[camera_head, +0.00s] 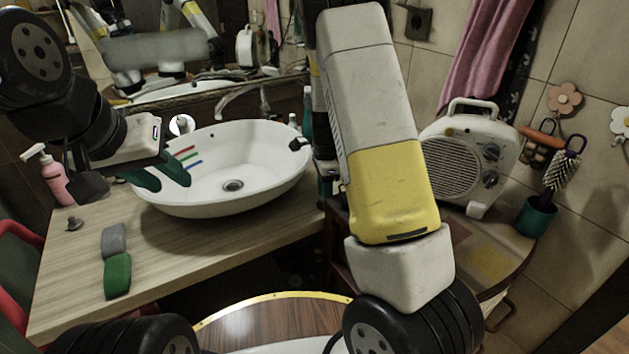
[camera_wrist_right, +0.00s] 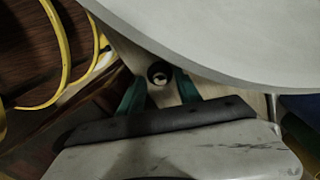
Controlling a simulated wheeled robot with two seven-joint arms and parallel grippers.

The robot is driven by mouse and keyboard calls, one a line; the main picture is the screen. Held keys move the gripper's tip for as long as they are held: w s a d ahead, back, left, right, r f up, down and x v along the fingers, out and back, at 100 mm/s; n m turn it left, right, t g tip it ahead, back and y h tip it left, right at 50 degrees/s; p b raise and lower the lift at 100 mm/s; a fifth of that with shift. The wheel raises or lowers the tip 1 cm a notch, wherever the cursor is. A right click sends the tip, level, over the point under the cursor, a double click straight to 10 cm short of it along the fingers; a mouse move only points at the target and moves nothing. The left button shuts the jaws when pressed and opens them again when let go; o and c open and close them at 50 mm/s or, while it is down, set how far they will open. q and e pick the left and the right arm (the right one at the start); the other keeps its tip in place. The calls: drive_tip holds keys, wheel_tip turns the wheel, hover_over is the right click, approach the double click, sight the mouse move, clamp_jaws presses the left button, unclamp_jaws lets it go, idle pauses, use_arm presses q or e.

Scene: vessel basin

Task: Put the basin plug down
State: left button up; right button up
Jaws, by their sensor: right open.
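The white oval basin (camera_head: 262,190) stands on the wooden counter (camera_head: 220,236), with a round drain (camera_head: 232,185) in its bottom. In the right wrist view, a small round dark piece with a lighter rim (camera_wrist_right: 160,73) lies between the green fingertips of my right gripper (camera_wrist_right: 159,88), just beside the basin's pale rim (camera_wrist_right: 215,45). It may be the plug. My right gripper is open; in the head view my arm mostly hides it. My left gripper (camera_head: 165,172) is open with green fingers at the basin's left edge. A small dark knob-like piece (camera_head: 75,223) sits on the counter's left.
A pink pump bottle (camera_head: 57,178) stands at the left; a grey and green sponge (camera_head: 117,276) lies near the front edge. A white fan heater (camera_head: 465,160) and a green cup with a brush (camera_head: 535,217) stand right. The tap (camera_head: 240,98) is behind the basin.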

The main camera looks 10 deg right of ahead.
wheel_tip(320, 180, up, 12)
drive_tip(key=s+r+n+t, duration=0.2)
drive_tip(key=s+r+n, duration=0.2)
drive_tip(key=s+n, duration=0.2)
drive_tip(key=s+a+r+n+t+y, duration=0.1)
drive_tip(key=s+r+n, duration=0.4)
drive_tip(key=s, duration=0.5)
drive_tip(key=s+a+r+n+t+y, duration=0.1)
drive_tip(key=s+r+n+t, duration=0.2)
drive_tip(key=s+r+n, duration=0.2)
drive_tip(key=s+n, duration=0.2)
drive_tip(key=s, duration=0.1)
drive_tip(key=shift+s+a+r, duration=0.15)
drive_tip(key=shift+a, duration=0.05)
idle(0.9)
